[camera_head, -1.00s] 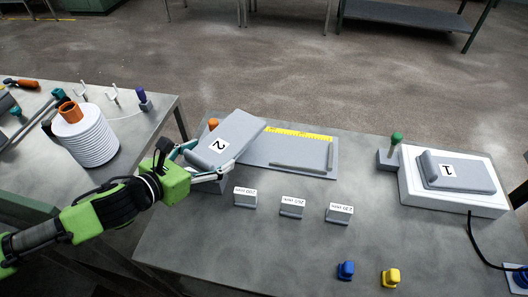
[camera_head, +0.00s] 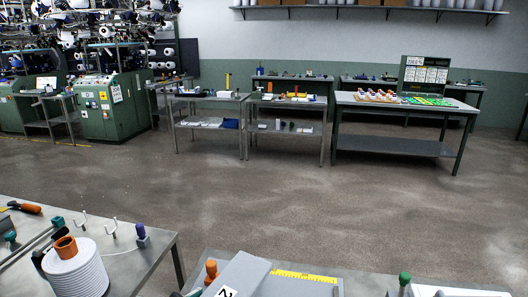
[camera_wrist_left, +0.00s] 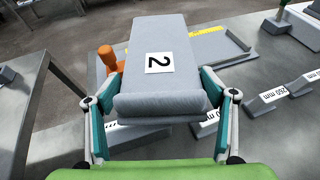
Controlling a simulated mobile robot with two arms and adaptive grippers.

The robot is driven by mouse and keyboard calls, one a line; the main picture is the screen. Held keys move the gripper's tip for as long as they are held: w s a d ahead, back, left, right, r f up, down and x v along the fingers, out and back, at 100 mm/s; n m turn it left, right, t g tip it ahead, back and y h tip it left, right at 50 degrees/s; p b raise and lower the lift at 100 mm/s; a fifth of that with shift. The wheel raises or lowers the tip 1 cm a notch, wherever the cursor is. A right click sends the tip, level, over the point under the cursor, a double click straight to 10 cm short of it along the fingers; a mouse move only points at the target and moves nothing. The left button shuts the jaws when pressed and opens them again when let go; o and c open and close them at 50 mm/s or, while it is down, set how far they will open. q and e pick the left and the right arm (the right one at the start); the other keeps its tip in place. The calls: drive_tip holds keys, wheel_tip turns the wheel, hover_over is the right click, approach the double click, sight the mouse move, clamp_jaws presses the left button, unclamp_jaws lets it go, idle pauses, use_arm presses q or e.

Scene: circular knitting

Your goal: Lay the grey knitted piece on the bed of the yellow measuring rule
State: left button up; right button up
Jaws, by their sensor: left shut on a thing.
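The grey knitted piece (camera_wrist_left: 155,30), a folded slab with a white label "2", is held between the fingers of my left gripper (camera_wrist_left: 160,88) in the wrist view. Its thick rolled edge faces the gripper. The head view shows only its far part (camera_head: 243,270) at the bottom edge. The measuring rule has a yellow scale (camera_wrist_left: 207,30) and a grey bed (camera_wrist_left: 238,50). The piece covers the bed's left part from view; the gap between them cannot be told. The scale also shows at the bottom of the head view (camera_head: 305,276). My right gripper is not in view.
An orange knob (camera_wrist_left: 107,58) stands just left of the piece. Blocks marked in mm (camera_wrist_left: 265,100) lie to the right. A green-knobbed part (camera_head: 404,280) is further right. A side table with a white yarn cone (camera_head: 75,272) stands left, across a gap.

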use_arm(q)
drive_tip(key=r+n+y, duration=0.1)
drive_tip(key=s+r+n+t+y, duration=0.1)
drive_tip(key=d+r+n+y, duration=0.1)
drive_tip(key=shift+s+d+r, duration=0.1)
drive_tip(key=shift+s+r, duration=0.1)
drive_tip(key=shift+r, duration=0.15)
drive_tip(key=s+a+r+n+y, duration=0.1)
drive_tip(key=a+r+n+y, duration=0.1)
drive_tip(key=y, duration=0.1)
drive_tip(key=shift+s+r+n+t, duration=0.15)
drive_tip(key=shift+s+n+t, duration=0.15)
drive_tip(key=shift+s, duration=0.1)
drive_tip(key=s+a+r+n+g+y, duration=0.1)
drive_tip(key=s+a+n+y, duration=0.4)
drive_tip(key=s+a+y, duration=0.1)
drive_tip(key=shift+s+a+r+n+g+y, duration=0.2)
drive_tip(key=shift+s+a+n+g+y, duration=0.15)
drive_tip(key=shift+s+a, duration=0.25)
drive_tip(key=shift+r, duration=0.15)
